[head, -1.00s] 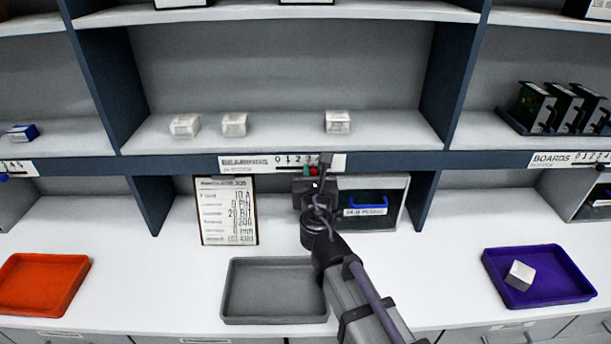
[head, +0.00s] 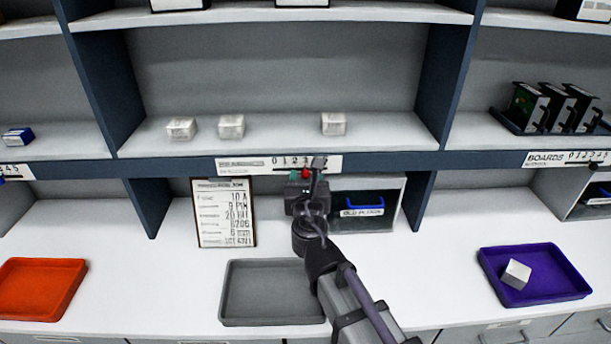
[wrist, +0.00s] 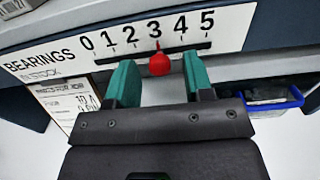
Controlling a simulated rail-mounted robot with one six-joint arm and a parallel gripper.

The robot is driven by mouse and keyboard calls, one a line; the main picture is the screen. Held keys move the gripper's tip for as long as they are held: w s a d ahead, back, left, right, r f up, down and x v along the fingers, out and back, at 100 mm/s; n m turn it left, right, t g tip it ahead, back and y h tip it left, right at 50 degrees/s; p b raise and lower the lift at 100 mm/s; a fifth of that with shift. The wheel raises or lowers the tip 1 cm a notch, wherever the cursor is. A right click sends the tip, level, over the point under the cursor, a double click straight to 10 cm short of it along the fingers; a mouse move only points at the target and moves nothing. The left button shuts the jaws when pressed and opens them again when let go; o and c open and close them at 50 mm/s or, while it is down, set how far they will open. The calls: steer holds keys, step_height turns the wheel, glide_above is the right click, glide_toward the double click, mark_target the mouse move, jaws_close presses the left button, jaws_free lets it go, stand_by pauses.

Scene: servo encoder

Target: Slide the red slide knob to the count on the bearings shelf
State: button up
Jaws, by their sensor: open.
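The red slide knob (wrist: 159,64) sits on the dark slot of the bearings scale (wrist: 226,36), its pointer below the 3. In the head view the knob (head: 306,174) shows as a small red spot. My gripper (wrist: 158,72) is open, with one green finger on each side of the knob. A gap shows between the knob and each finger; I cannot tell how deep it sits between them. Three white boxes stand on the bearings shelf (head: 280,138), two at left (head: 181,128) (head: 231,126) and one at right (head: 334,123).
A clipboard (head: 224,212) stands below the scale at left. A cubby with a blue-handled drawer (head: 364,206) is at right behind my gripper. A grey tray (head: 270,319), an orange tray (head: 75,270) and a purple tray (head: 570,290) lie on the white counter.

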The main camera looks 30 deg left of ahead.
steer(key=v, duration=0.9)
steer(key=shift+s, duration=0.2)
steer(key=shift+d, duration=0.1)
